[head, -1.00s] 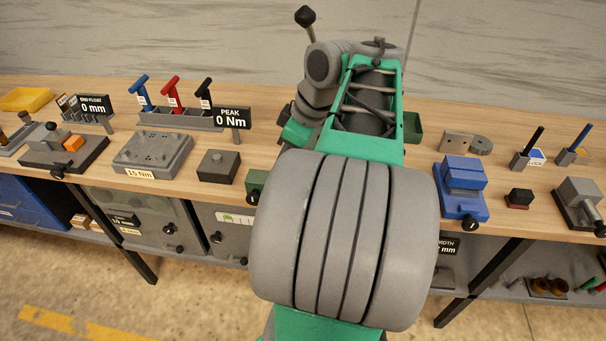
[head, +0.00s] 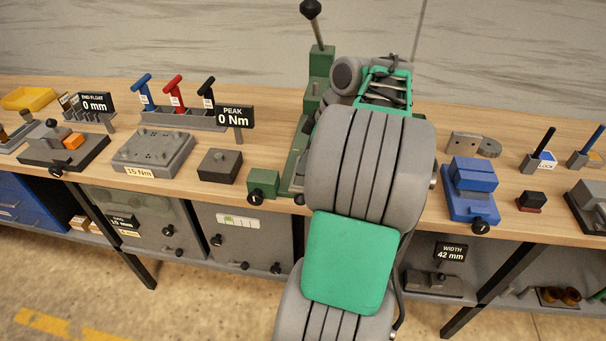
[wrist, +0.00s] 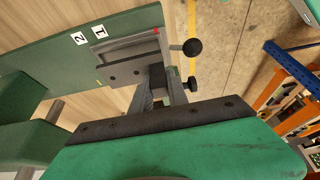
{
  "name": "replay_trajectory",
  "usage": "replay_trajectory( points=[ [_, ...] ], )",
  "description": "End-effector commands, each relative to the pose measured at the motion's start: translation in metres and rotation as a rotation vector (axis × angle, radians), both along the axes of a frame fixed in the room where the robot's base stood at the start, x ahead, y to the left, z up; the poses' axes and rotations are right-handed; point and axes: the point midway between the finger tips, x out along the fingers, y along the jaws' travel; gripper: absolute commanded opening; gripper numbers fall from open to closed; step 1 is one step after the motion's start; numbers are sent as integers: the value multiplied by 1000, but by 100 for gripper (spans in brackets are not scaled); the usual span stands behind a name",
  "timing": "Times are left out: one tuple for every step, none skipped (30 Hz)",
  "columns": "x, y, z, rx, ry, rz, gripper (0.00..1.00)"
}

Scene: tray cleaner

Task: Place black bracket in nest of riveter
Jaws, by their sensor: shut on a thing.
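The green riveter (head: 320,68) stands on the bench behind my arm, its lever with a black ball rising at the top. In the wrist view, its green base (wrist: 40,60) carries labels 1 and 2. A grey nest (wrist: 125,50) with a red mark sits beside the labels, with a black ball knob (wrist: 193,47) to its right. My gripper (wrist: 160,84) is shut on a dark piece, seemingly the black bracket (wrist: 156,76), at the nest's edge. Fingers hide much of the bracket; I cannot tell whether it touches or is seated in the nest. My arm hides the gripper in the head view.
A blue fixture (head: 467,188) stands right of my arm. A green block with a black knob (head: 262,184) and a dark grey block (head: 219,165) stand left. The PEAK display (head: 234,117) is behind them. Shelves lie below the bench.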

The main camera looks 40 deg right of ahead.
Motion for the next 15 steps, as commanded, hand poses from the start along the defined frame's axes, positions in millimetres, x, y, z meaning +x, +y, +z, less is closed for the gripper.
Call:
replay_trajectory(
  points=[
    [5,0,-7,1,0,3,0],
    [9,0,-12,1,1,2,0],
    [8,0,-20,2,2,1,0],
    [8,0,-25,2,1,0,0],
    [8,0,-30,2,1,0,0],
    [8,0,-35,2,0,1,0],
    [8,0,-38,1,1,0,0],
    [8,0,-39,0,0,0,0],
    [8,-1,-39,-1,-1,1,0],
    [8,-1,-39,-1,-1,1,0],
    [8,-1,-39,-1,-1,1,0],
    [8,-1,-39,-1,-1,1,0],
    [8,-1,-39,-1,-1,1,0],
    [8,-1,-39,-1,-1,1,0],
    [8,-1,-40,-1,-1,1,0]
  ],
)
